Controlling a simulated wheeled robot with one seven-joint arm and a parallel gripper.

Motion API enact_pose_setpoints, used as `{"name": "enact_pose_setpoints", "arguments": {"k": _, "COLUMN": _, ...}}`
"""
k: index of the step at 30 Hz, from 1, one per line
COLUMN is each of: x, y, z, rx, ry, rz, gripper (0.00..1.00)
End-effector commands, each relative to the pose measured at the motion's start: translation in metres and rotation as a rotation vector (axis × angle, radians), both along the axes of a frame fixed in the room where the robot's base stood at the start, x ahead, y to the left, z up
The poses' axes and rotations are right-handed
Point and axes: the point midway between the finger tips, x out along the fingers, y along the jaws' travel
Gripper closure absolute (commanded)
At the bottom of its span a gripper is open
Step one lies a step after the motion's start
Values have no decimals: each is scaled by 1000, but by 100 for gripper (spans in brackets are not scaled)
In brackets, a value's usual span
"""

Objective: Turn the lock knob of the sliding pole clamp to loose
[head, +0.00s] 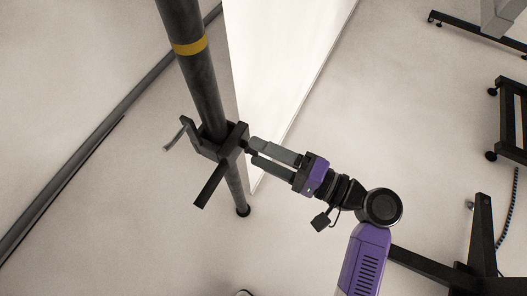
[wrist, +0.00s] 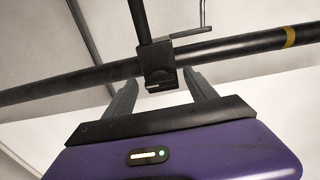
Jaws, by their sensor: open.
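A dark upright pole (head: 202,90) with a yellow band (head: 190,46) carries a black sliding clamp (head: 232,139). A black bar (head: 212,186) and a thin crank-like grey handle (head: 175,138) stick out from the clamp. My gripper (head: 250,150) is open at the clamp's right side, its fingertips close to it. In the wrist view the clamp block (wrist: 158,66) sits on the pole (wrist: 230,48), between and just beyond my two spread fingers (wrist: 164,94). I cannot make out the lock knob clearly, nor whether the fingers touch anything.
A bright white panel (head: 270,60) stands right behind the pole. A long grey rail or pipe (head: 90,140) runs along the floor at the left. Black wheeled frames (head: 510,120) stand at the right. The floor at the lower left is clear.

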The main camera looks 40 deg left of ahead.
Motion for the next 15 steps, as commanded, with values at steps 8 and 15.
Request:
{"name": "enact_pose_setpoints", "arguments": {"k": 8, "x": 9, "y": -33, "z": 1, "rx": -1, "ry": 2, "rz": -4, "gripper": 35}}
{"name": "enact_pose_setpoints", "arguments": {"k": 15, "x": 17, "y": -66, "z": 1, "rx": 0, "ry": 1, "rz": -3, "gripper": 35}}
